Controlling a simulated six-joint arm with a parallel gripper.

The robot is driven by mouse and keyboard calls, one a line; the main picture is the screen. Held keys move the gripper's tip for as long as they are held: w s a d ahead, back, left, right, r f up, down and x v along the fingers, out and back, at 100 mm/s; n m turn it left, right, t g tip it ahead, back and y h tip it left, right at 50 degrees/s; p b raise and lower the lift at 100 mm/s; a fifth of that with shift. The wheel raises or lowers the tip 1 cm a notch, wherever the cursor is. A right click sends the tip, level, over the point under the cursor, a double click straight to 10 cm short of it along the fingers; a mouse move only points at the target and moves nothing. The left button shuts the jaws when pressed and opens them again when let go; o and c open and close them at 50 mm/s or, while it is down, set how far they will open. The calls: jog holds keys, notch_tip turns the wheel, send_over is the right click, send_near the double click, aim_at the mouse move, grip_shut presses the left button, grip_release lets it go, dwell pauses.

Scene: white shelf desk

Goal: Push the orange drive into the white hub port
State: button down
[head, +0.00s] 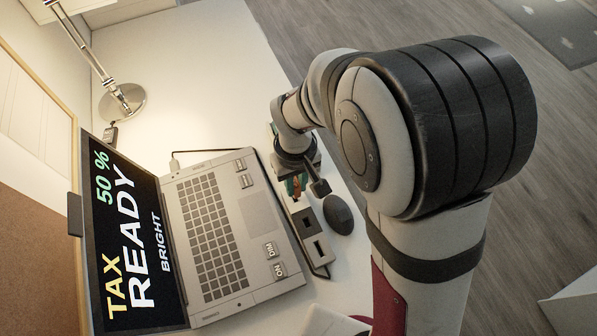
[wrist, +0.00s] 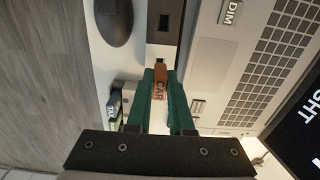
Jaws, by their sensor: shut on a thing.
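My gripper (wrist: 160,78) has green fingers and is shut on the orange drive (wrist: 159,88), which shows the letters "CAR". The drive points toward the hub in the wrist view. The hub (wrist: 163,50) is a narrow strip beside the laptop, with a pale section nearest the drive and a black section beyond it. In the head view the hub (head: 319,250) runs along the laptop's right edge, and my gripper (head: 296,190) is at its far end. Whether the drive's tip touches the pale section's port cannot be told.
The laptop (head: 248,210) lies left of the hub, its screen reading "TAX READY". A dark mouse (head: 338,214) sits right of the hub, close to my gripper. Another drive (wrist: 113,110) lies left of my fingers in the wrist view. A lamp base (head: 122,103) stands at the back.

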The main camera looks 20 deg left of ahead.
aim_at(297, 185)
jog(key=shift+f, duration=1.45)
jog(key=c, duration=0.7)
grip_release()
notch_tip(297, 185, up, 16)
jog(key=shift+f, duration=0.1)
